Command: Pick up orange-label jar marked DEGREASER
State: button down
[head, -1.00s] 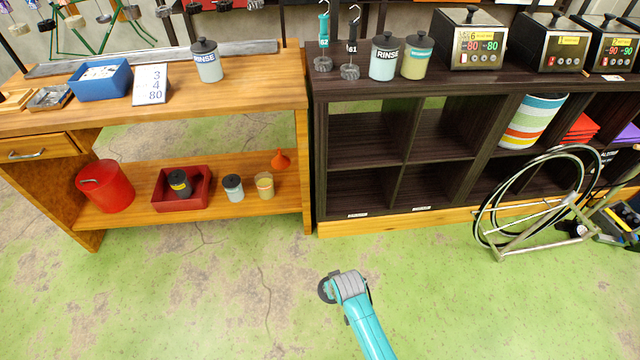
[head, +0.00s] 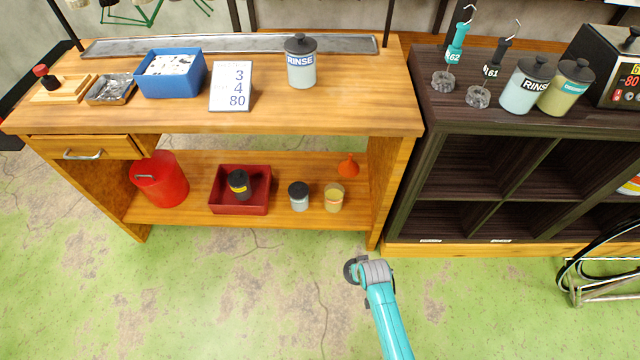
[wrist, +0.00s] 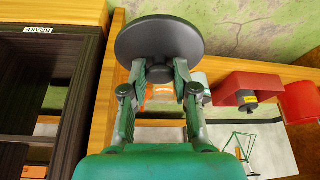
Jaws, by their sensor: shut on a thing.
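My gripper (wrist: 160,80) is shut on a dark round disc, like a lid (wrist: 158,42). In the head view my gripper (head: 368,271) is over the green floor in front of the bench, with the dark disc (head: 351,270) at its end. A cream jar without a lid (head: 334,199) and a grey-lidded pale jar (head: 299,197) stand on the bench's lower shelf.
A red tray (head: 221,203) holds a dark jar with a yellow label (head: 239,184). A red bucket (head: 160,180) and an orange funnel (head: 348,167) share that shelf. A RINSE jar (head: 300,62) stands on the bench top. The floor in front is clear.

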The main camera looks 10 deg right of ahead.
aim_at(334, 193)
jog(key=i+j+z, duration=0.1)
jog(key=i+j, duration=0.85)
jog(key=i+j+z, duration=0.15)
jog(key=i+j, duration=0.8)
jog(key=j, duration=0.2)
